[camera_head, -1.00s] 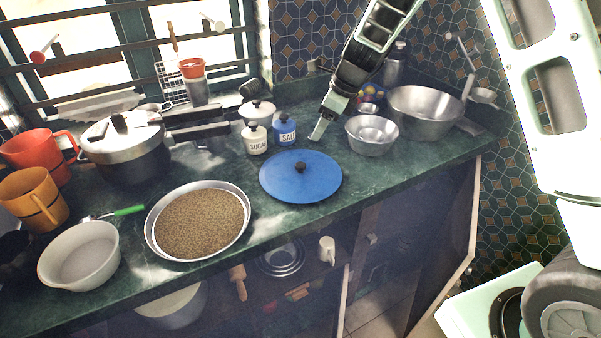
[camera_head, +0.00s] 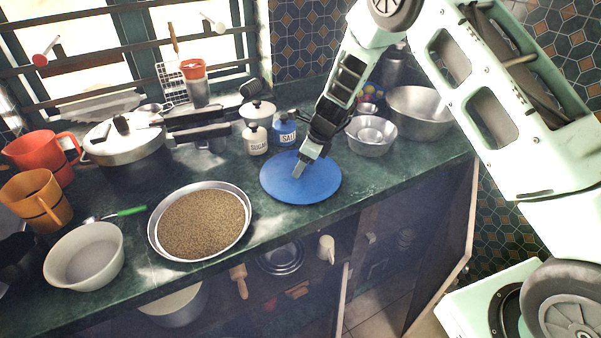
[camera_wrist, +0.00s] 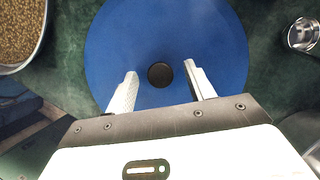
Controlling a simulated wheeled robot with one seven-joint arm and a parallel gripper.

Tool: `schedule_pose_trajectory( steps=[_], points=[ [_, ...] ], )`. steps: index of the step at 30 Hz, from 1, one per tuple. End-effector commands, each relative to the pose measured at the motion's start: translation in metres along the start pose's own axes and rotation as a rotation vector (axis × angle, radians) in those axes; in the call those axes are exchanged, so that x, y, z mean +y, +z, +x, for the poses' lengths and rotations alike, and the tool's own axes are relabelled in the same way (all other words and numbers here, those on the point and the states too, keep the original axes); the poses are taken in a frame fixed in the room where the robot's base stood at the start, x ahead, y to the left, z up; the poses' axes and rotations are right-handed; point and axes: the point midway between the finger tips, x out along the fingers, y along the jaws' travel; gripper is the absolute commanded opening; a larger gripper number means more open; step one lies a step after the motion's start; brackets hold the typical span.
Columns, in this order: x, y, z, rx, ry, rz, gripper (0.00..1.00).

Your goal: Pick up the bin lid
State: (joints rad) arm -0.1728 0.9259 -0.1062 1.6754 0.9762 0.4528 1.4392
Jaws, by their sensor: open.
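The bin lid is a round blue disc (camera_head: 318,187) lying flat on the green counter, with a small dark knob at its centre. My gripper (camera_head: 299,170) is over the lid and hides the knob in the head view. In the wrist view my gripper (camera_wrist: 160,80) is open and empty, with one finger to each side of the knob. I cannot tell the exact height of the fingertips above the lid.
A pan of brown grains (camera_head: 203,222) stands left of the lid. The salt jar (camera_head: 285,132) and sugar jar (camera_head: 256,140) stand behind it. A metal bowl (camera_head: 371,137) is at its right rear. The counter's front edge is close in front.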

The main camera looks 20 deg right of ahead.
Motion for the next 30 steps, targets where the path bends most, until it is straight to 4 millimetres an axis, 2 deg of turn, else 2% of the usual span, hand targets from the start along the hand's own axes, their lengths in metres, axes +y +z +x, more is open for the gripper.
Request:
schedule_pose_trajectory(
  steps=[7,12,13,23,26,30],
  points=[
    [0.0,0.0,0.002,-0.001,-0.001,0.0,0.54],
    [0.0,0.0,0.002,-0.001,-0.001,0.001,0.06],
    [0.0,0.0,0.002,-0.001,-0.001,0.001,0.03],
    [-0.001,0.003,-0.003,-0.002,-0.003,0.0,0.03],
    [-0.001,0.008,-0.015,-0.003,-0.004,-0.001,0.03],
    [-0.001,0.019,-0.041,-0.003,-0.004,-0.003,0.03]
  ],
)
